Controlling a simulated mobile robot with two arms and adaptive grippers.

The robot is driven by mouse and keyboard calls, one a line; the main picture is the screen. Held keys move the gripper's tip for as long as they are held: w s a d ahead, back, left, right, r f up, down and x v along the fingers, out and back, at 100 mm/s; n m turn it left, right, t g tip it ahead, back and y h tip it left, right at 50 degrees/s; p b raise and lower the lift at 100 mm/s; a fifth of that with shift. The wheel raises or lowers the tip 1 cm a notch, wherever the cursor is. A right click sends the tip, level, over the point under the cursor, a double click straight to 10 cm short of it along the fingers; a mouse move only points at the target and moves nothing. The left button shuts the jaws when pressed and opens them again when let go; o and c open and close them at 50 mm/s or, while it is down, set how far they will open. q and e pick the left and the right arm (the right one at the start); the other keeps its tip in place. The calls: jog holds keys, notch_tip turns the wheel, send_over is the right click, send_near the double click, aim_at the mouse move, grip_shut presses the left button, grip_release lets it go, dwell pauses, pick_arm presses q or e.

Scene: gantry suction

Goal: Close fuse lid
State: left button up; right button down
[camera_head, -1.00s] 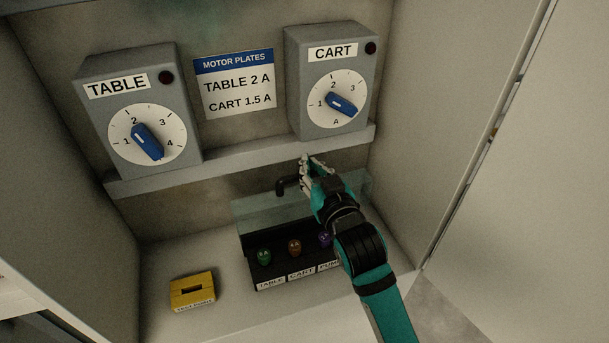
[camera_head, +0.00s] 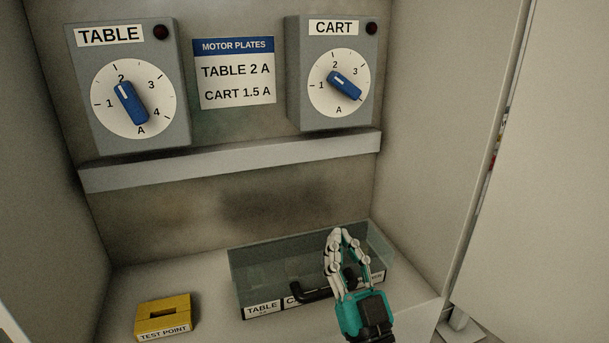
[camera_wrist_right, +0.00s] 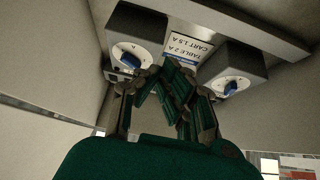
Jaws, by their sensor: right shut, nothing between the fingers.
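The fuse box stands on the cabinet floor, its front labels (camera_head: 262,308) showing. Its clear grey lid (camera_head: 262,265) lies down over the box in the head view. Whether it is fully seated I cannot tell. The black bar handle (camera_head: 312,292) is at the lid's front, partly behind my gripper. The fuses are not clearly visible. My right gripper (camera_head: 341,236) is shut and empty, fingers pointing up, in front of the lid's right half. I cannot tell whether it touches the lid. The wrist view shows its fingers (camera_wrist_right: 175,85) but not the lid. My left gripper is not in view.
A yellow test point block (camera_head: 166,318) sits left of the fuse box. A grey ledge (camera_head: 235,166) crosses the back wall below the TABLE dial box (camera_head: 181,110) and CART dial box (camera_head: 305,110). The cabinet's side walls bound the space.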

pick_arm(q)
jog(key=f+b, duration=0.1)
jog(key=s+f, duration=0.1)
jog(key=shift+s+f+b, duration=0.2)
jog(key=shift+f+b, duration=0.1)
jog(key=shift+b, duration=0.05)
pick_arm(e)
jog(key=f, duration=0.1)
jog(key=s+f, duration=0.1)
jog(key=f, duration=0.1)
jog(key=shift+s+d+f, duration=0.2)
jog(key=shift+s+d, duration=0.1)
jog(key=shift+d, duration=0.05)
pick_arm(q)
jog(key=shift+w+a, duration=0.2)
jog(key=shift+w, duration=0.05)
